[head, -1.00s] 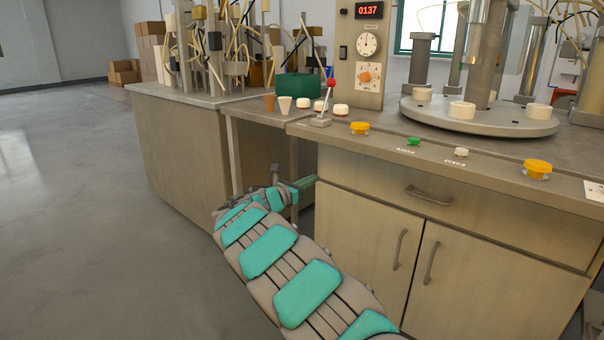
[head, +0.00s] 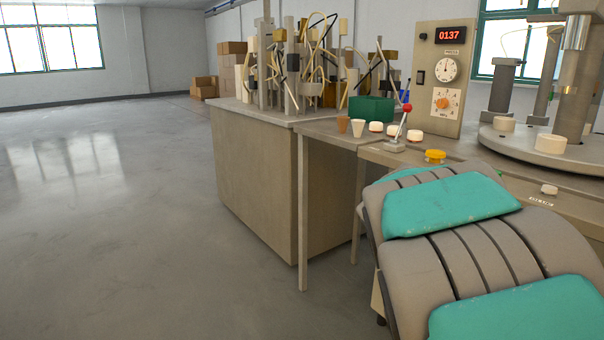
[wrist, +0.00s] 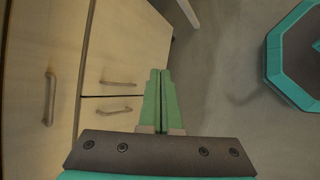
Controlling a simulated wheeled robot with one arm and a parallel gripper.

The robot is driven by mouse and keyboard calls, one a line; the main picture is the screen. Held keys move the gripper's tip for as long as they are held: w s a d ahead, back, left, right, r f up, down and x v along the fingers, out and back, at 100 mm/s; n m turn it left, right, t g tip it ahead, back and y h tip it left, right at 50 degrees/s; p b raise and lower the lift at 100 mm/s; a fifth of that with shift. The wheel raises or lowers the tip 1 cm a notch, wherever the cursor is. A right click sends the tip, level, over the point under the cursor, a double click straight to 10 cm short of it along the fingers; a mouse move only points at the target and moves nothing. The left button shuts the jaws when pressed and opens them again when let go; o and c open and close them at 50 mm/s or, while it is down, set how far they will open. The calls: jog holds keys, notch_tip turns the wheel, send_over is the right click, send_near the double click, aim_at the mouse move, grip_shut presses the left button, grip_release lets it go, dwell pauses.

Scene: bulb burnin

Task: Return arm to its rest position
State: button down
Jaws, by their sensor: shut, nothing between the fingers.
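My gripper (wrist: 159,98) shows in the wrist view with its green fingers together and nothing between them. It is in front of the cabinet doors (wrist: 112,50), with the floor beyond its fingertips. In the head view my own arm, grey with teal pads, fills the lower right and hides much of the cabinet; the gripper itself is out of that view.
A bench (head: 255,165) with tubes and wiring stands mid-view. A narrow table holds a green box (head: 371,110), cups and a red-knobbed lever (head: 403,118). A control panel (head: 442,80) and round turntable (head: 540,148) are at right. The floor (head: 110,220) at left is clear.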

jog(key=s+a+f+m+y, duration=0.3)
jog(key=s+a+f+y, duration=0.1)
jog(key=s+a, duration=0.5)
jog(key=s+a+f+m+g+y, duration=0.1)
jog(key=s+a+f+m+y, duration=0.2)
jog(key=s+a, duration=0.7)
jog(key=s+f+y, duration=0.1)
jog(key=s, duration=0.2)
jog(key=shift+s+a+f+m+y, duration=0.15)
jog(key=shift+s+f+m+y, duration=0.15)
jog(key=shift+y, duration=0.1)
